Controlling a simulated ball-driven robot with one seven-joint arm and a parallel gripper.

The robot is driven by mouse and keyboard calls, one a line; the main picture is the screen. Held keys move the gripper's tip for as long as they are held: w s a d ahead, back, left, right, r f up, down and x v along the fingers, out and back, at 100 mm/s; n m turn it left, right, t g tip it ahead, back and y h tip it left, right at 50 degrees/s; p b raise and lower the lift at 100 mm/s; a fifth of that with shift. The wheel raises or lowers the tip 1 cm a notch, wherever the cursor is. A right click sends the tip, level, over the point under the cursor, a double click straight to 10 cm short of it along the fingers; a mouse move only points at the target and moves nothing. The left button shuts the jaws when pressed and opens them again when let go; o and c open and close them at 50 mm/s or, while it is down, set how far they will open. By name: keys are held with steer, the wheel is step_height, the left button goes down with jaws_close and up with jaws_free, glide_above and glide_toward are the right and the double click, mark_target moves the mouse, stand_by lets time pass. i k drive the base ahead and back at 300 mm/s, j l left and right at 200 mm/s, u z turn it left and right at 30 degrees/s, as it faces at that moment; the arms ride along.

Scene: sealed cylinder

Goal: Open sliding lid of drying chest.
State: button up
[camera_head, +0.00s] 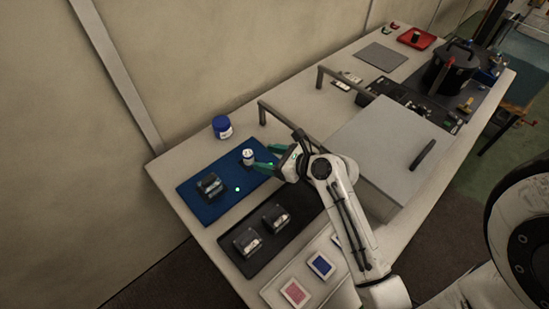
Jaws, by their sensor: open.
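The drying chest (385,204) is a pale grey box at the right front of the long table. Its flat grey lid (380,145) covers the top that I can see, with a dark bar handle (423,154) near its right edge. My gripper (266,158) is open with its teal fingers pointing left, over the right end of the blue mat. It is to the left of the chest and apart from the handle. A small white jar (248,158) is just left of the fingertips; I cannot tell whether they touch. My arm hides the chest's left front.
A blue-lidded jar (222,127) stands behind the blue mat (205,208). Dark clear-topped holders sit on the blue mat and the black mat (285,243). Grey rails (285,117) rise behind the chest. A black pot (450,68) stands far right.

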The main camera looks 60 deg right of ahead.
mark_target(395, 149)
steer(key=k+j, duration=0.25)
steer(key=k, duration=0.2)
steer(key=k+j, duration=0.2)
steer(key=k, duration=0.3)
steer(key=k+j, duration=0.25)
steer(key=k, duration=0.2)
